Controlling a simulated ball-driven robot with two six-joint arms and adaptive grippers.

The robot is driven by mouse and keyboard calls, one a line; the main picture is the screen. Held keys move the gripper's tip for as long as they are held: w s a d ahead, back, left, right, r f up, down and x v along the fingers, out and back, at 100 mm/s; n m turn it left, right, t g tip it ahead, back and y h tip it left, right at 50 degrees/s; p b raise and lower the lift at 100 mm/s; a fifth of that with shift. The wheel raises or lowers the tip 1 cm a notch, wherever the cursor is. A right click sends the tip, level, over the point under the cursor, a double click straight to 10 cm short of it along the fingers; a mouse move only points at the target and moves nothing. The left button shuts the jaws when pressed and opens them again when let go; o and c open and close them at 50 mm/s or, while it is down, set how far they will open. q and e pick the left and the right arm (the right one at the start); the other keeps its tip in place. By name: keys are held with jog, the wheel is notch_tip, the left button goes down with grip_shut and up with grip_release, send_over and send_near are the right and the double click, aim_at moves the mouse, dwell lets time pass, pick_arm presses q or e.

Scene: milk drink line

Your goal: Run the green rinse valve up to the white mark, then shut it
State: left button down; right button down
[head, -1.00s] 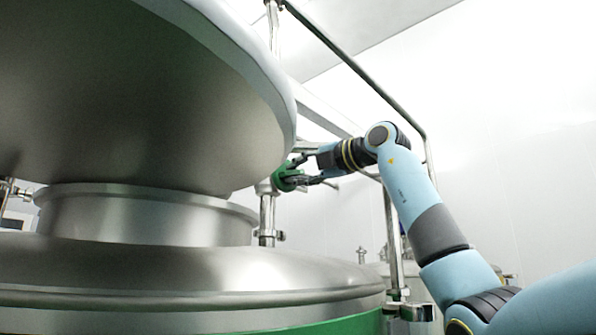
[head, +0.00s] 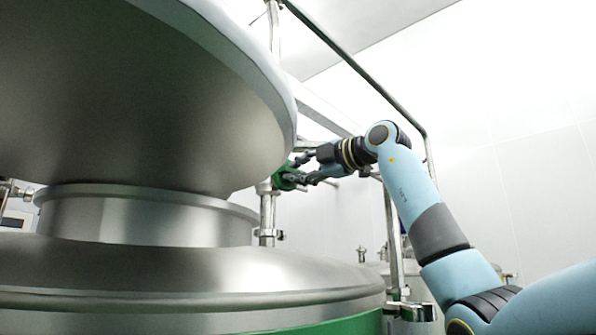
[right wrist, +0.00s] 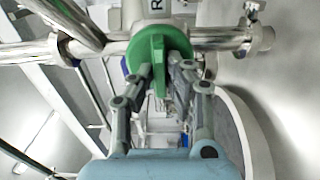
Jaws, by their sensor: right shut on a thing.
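The green rinse valve (head: 281,177) is on a vertical steel pipe, just right of the big steel vessel's rim in the head view. In the right wrist view its round green handle (right wrist: 158,43) has a raised grip bar pointing toward me. My right gripper (head: 297,176) reaches it from the right and is shut on that bar, with one finger on each side in the right wrist view (right wrist: 160,80). I cannot make out a white mark in either view. My left gripper is not in view.
A large domed steel vessel (head: 130,90) hangs over a lower steel tank (head: 200,275) on the left, close to the valve. Steel pipes (head: 355,65) run above and behind my right arm. In the right wrist view a horizontal pipe (right wrist: 220,40) crosses at the valve.

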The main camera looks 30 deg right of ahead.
jog(key=c, duration=1.3)
grip_release()
jog(key=shift+c, duration=0.2)
jog(key=v, duration=1.2)
jog(key=shift+w+d, duration=0.1)
jog(key=shift+f, duration=0.1)
